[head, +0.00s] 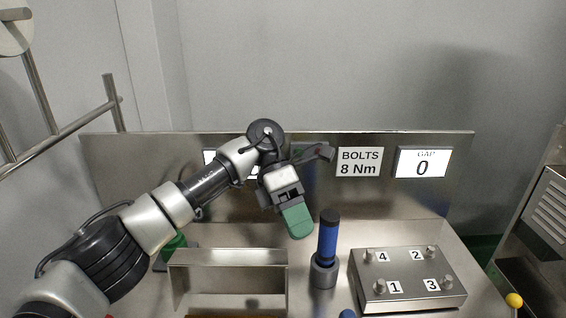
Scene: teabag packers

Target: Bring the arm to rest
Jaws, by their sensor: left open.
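My left arm (175,203) reaches in from the left and is raised over the bench. My left gripper (300,208) hangs over the middle of the bench in front of the back panel, with a green fingertip pointing down. It is open, and I see nothing held in it. It is above and left of an upright blue cylindrical tool (328,243) and apart from it in the picture. The tool stands in a grey round holder (323,274). My right gripper is not in view.
A metal block (412,296) with numbered bolts stands at right. An open metal tray (228,258) stands below my arm. A green object (175,241) is partly hidden behind the arm. The back panel (130,165) carries a "BOLTS 8 Nm" sign (359,162) and a "GAP 0" display (422,163).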

